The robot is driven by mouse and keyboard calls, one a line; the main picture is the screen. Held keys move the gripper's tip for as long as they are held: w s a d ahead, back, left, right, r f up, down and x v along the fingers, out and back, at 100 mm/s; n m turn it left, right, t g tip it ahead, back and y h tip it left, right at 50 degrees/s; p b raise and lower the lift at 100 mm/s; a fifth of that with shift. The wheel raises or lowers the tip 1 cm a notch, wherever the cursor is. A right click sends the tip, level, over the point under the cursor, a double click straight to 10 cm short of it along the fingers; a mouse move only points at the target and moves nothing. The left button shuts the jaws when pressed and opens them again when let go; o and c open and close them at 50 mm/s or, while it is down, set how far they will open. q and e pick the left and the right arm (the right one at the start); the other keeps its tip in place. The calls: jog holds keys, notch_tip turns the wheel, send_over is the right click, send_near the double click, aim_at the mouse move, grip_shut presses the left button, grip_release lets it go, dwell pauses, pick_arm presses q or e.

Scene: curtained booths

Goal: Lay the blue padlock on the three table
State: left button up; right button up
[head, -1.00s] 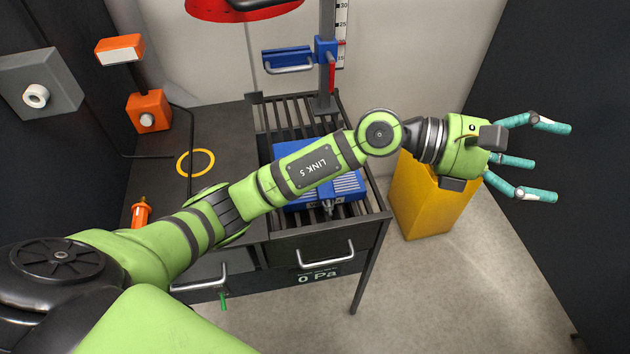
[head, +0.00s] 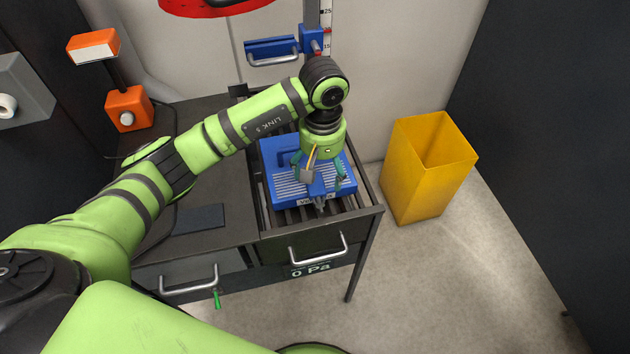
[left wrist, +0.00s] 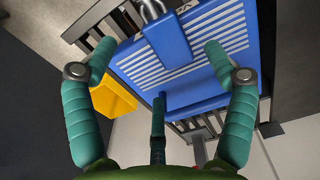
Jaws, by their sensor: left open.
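The blue padlock (head: 317,188) with a silver shackle appears to lie on the front part of a blue vented box (head: 284,193) on a slatted rack. In the left wrist view the padlock (left wrist: 168,40) shows between and beyond the spread fingers, its shackle at the top edge. My left gripper (head: 322,180) points down over the box, teal fingers open; they look apart from the padlock. In the left wrist view the gripper (left wrist: 158,75) holds nothing. My right gripper is out of view. I see no table marked three.
The bench (head: 220,252) has a dark flat pad (head: 200,219) and an orange lamp (head: 128,108) at its left. A blue clamp (head: 272,48) on a ruled post stands behind the rack. A yellow open bin (head: 428,170) stands on the floor at right. Dark curtains flank both sides.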

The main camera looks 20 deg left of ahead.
aim_at(319, 183)
pick_arm(q)
jog(key=shift+s+a+f+p, duration=0.15)
jog(key=shift+f+p, duration=0.45)
jog(key=shift+f, duration=1.3)
jog(key=shift+r, duration=0.1)
jog(key=c, duration=1.5)
